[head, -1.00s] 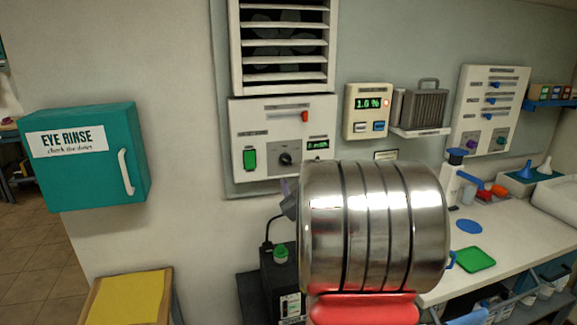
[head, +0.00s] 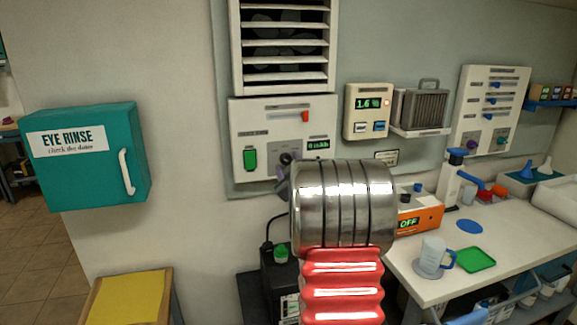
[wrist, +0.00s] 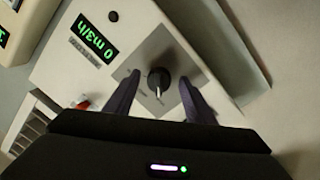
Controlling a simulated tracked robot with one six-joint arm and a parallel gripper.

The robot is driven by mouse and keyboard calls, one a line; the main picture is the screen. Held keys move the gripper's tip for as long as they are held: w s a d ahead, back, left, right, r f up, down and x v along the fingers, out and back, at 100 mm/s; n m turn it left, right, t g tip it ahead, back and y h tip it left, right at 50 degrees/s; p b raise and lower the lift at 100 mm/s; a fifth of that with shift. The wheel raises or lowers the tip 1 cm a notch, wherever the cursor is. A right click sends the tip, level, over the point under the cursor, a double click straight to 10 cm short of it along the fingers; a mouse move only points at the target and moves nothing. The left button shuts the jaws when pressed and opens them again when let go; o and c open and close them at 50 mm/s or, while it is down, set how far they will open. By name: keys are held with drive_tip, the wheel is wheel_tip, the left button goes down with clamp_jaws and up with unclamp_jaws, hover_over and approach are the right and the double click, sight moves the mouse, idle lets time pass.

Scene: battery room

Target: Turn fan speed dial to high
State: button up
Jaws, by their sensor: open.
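The fan speed dial (wrist: 158,83) is a dark round knob with a pale pointer line on a grey plate. It sits low on the white fan control panel (head: 262,128) under the vent grille, and its top shows in the head view (head: 286,158). My gripper (wrist: 160,78) is open, its dark fingers on either side of the dial in the wrist view. I cannot tell whether they touch it. In the head view my gripper (head: 283,172) is at the dial's lower edge, partly hidden by my wrist. The green display (wrist: 93,39) beside the dial reads 0 m3/h.
The panel also carries a green switch (head: 250,160) and a red slider handle (head: 305,117). A cream meter (head: 368,111) reading 1.6 % hangs to the right. A teal eye rinse box (head: 85,155) is on the left wall. A workbench (head: 425,284) stands at right.

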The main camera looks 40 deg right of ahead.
drive_tip(key=shift+c, duration=0.3)
drive_tip(key=c, duration=1)
drive_tip(key=shift+m, duration=0.4)
drive_tip(key=m, duration=0.9)
drive_tip(key=shift+y, duration=0.4)
drive_tip(key=m, duration=0.4)
drive_tip(key=shift+r+m+y, duration=0.1)
drive_tip(key=shift+m+y, duration=0.3)
drive_tip(key=shift+s+m, duration=0.1)
drive_tip(key=shift+m, duration=2.1)
